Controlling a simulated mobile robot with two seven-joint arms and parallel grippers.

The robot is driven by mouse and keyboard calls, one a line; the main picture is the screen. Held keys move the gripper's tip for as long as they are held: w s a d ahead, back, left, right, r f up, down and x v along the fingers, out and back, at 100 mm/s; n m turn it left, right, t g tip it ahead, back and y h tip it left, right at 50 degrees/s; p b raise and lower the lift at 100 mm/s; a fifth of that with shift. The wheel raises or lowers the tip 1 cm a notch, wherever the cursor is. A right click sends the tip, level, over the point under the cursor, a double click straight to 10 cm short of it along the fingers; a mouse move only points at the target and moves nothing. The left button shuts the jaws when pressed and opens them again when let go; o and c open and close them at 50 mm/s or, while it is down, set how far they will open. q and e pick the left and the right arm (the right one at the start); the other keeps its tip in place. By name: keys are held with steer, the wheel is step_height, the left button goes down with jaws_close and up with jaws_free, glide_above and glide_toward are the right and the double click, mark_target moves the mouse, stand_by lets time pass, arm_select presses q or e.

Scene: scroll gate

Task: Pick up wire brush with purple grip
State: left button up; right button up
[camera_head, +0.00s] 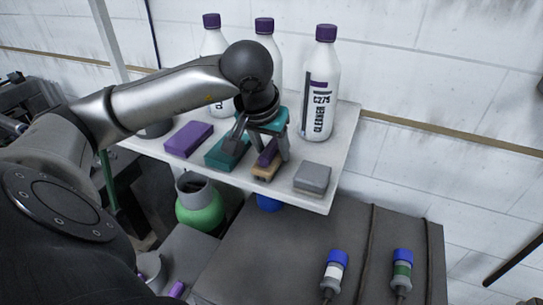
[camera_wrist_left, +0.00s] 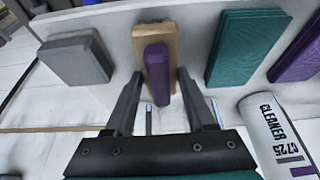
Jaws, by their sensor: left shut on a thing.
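The wire brush with a purple grip (camera_head: 268,157) is on the white shelf in the head view, with a tan wooden body under the grip. It also shows in the left wrist view (camera_wrist_left: 158,72), between the fingertips. My left gripper (camera_head: 264,150) reaches down over it from above, its fingers on either side of the grip. In the left wrist view the left gripper (camera_wrist_left: 161,78) is shut on the brush. The bristles are hidden. Whether the brush touches the shelf I cannot tell. My right gripper is not in view.
The white shelf (camera_head: 344,150) also holds a grey block (camera_head: 312,178), a teal pad (camera_head: 222,153), a purple pad (camera_head: 188,139) and white cleaner bottles (camera_head: 319,90) behind. Below are a green container (camera_head: 198,208) and two blue-capped tools (camera_head: 336,262) on a dark surface.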

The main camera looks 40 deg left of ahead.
arm_select(q)
jaws_close()
steer(key=shift+r, duration=0.1)
step_height(320, 180, up, 12)
steer(key=p, duration=0.1)
step_height(320, 180, up, 6)
steer(key=p, duration=0.3)
glide_above(272, 145)
steer(key=shift+r+p, duration=0.3)
steer(key=shift+r, duration=0.65)
